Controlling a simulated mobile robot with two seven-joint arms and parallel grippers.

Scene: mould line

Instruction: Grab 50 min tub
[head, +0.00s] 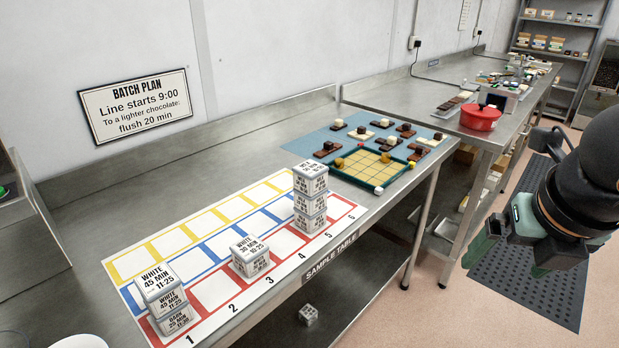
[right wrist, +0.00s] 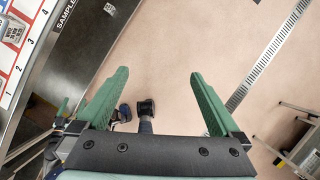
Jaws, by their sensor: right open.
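White labelled tubs stand on a numbered mat (head: 215,290) on the sample table. At column 1, a tub reading WHITE 45 MIN (head: 161,290) sits on one that seems to read DARK 20 MIN (head: 176,319). Near column 3 stands a tub whose top seems to read WHITE 30 MIN (head: 250,256). Near column 4 a taller stack (head: 310,198) has small print. I cannot make out a 50 min label. My right gripper (head: 512,245) is open and empty, out over the floor right of the table; its fingers (right wrist: 158,78) show apart in the right wrist view. My left gripper is out of view.
Another small tub (head: 308,315) is on the shelf under the table. A blue mat with chocolate pieces (head: 337,131) and a green-framed yellow grid (head: 372,168) lie behind the tubs. A red pot (head: 480,117) stands on the farther bench. The floor (right wrist: 160,50) under my right gripper is mostly clear.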

